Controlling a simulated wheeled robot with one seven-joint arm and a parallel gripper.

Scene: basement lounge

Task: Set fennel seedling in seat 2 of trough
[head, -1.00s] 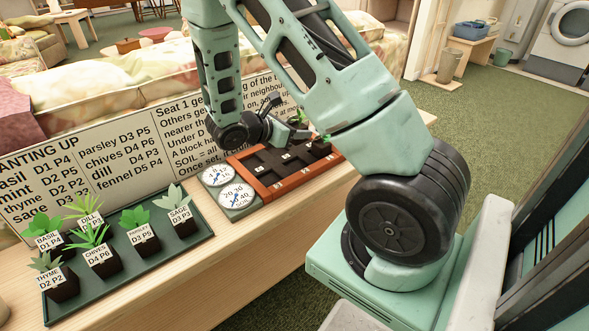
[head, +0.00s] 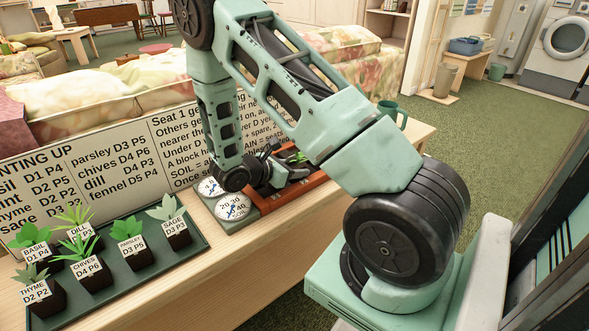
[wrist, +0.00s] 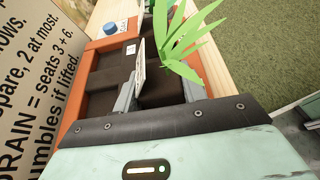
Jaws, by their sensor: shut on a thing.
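My gripper (head: 272,172) is low over the trough, partly hidden by my arm. In the wrist view my gripper (wrist: 160,97) is shut on the fennel seedling (wrist: 182,45), a dark soil block with long, narrow green leaves. Its white label is nearly edge-on and unreadable. The trough (head: 270,203) is an orange frame with dark seats; its rim (wrist: 103,44) also shows in the wrist view. The block is down at the trough's level between walls, but I cannot tell whether it touches the floor. Seat 2's number is not readable.
A dark green tray (head: 135,270) at left holds several labelled seedlings. Two round dials (head: 222,197) sit at the trough's left end. A lettered board (head: 110,165) stands behind. A green mug (head: 392,110) is at the bench's far right. A blue knob (wrist: 110,28) shows beyond the trough's rim.

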